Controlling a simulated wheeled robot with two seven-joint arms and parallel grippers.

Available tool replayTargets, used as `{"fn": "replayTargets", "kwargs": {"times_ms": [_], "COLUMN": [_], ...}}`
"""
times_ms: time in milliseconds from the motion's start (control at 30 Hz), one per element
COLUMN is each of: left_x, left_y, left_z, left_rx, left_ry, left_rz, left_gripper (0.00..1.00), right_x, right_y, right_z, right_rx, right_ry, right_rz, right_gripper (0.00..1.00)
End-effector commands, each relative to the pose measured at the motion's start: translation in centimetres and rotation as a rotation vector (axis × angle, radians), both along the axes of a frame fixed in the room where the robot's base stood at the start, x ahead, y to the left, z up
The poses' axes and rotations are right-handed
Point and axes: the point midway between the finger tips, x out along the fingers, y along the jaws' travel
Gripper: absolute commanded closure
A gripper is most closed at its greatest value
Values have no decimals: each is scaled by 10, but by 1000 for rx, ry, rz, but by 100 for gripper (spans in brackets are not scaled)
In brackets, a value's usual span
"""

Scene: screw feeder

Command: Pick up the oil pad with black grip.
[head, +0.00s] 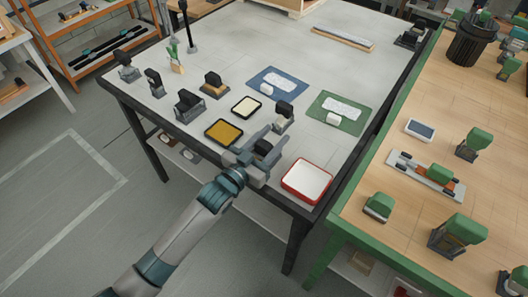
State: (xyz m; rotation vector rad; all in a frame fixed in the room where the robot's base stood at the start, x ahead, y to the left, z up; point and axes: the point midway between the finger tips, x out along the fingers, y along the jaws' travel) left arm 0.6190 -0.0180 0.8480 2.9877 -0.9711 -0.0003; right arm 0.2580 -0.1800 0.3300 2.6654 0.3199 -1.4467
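My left gripper (274,138) reaches over the front part of the grey table, with its fingers apart. A small black-topped piece (263,147) shows between the fingers; its base is hidden, and I cannot tell whether the fingers touch it. Just beyond the fingertips stands a black-gripped block with a pale base (283,117). Another black-gripped block with a tan base (213,85) stands farther left. I cannot tell for certain which is the oil pad. My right gripper does not show.
A yellow-filled tray (224,133) lies left of the gripper, a cream tray (246,106) behind it, and a red-rimmed white tray (307,181) to the right. Blue (277,83) and green (341,113) mats lie behind. A dark block (188,106) stands left.

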Motion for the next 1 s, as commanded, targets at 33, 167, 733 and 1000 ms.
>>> {"fn": "replayTargets", "kwargs": {"times_ms": [33, 167, 733, 1000], "left_x": [0, 0, 0, -33], "left_y": [0, 0, 0, -15], "left_z": [0, 0, 28, 61], "left_rx": [0, 0, -2, -6], "left_ry": [0, 0, -5, 0], "left_rz": [0, 0, -1, -2], "left_gripper": [72, 86, 86, 86], "right_x": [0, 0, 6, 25], "right_y": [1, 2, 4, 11], "right_z": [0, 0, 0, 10], "right_rx": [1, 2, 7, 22], "right_ry": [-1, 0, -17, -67], "right_rz": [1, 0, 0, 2], "right_gripper": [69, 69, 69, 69]}}
